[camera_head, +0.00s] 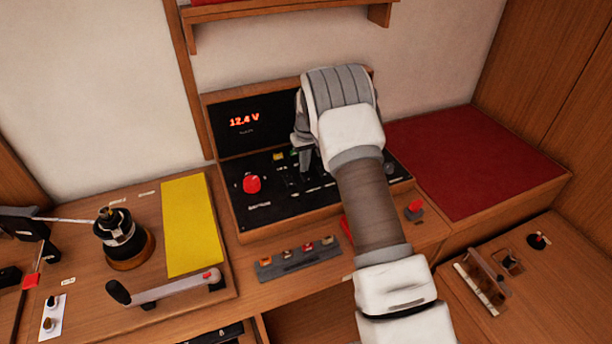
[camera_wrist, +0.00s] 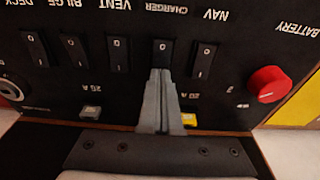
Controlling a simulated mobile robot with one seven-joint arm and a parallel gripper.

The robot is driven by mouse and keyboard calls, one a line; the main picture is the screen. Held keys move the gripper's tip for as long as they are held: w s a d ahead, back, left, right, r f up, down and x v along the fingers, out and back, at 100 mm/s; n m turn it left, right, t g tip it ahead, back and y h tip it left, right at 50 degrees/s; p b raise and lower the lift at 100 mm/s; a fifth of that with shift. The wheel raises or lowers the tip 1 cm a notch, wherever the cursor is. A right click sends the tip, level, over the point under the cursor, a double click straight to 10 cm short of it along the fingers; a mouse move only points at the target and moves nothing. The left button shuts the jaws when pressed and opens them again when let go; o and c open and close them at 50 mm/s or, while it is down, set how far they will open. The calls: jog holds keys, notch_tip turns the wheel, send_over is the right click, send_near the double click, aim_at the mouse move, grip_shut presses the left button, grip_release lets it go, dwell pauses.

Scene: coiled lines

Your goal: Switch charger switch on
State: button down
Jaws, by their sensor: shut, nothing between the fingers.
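The charger switch (camera_wrist: 163,47) is a black rocker in a row of similar rockers on a black panel (camera_head: 285,205). Its "CHARGER" label and 0 mark show upside down in the wrist view; its other end is hidden by my fingertips. My gripper (camera_wrist: 160,75) is shut and empty, its grey fingertips at that hidden end. I cannot tell whether they touch it or which way it is tipped. In the head view my gripper (camera_head: 307,168) reaches down over the panel, and the charger switch cannot be made out there.
Vent (camera_wrist: 117,53) and nav (camera_wrist: 204,60) rockers flank the charger switch closely. A red battery knob (camera_head: 251,184) stands out from the panel. A display (camera_head: 244,121) reads 12.4 V. A winch (camera_head: 120,238) and a crank handle (camera_head: 165,290) are on the left counter.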

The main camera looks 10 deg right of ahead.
jog(key=shift+f, duration=0.35)
jog(key=shift+r, duration=0.1)
jog(key=shift+r+p, duration=1.25)
jog(key=shift+r, duration=2.2)
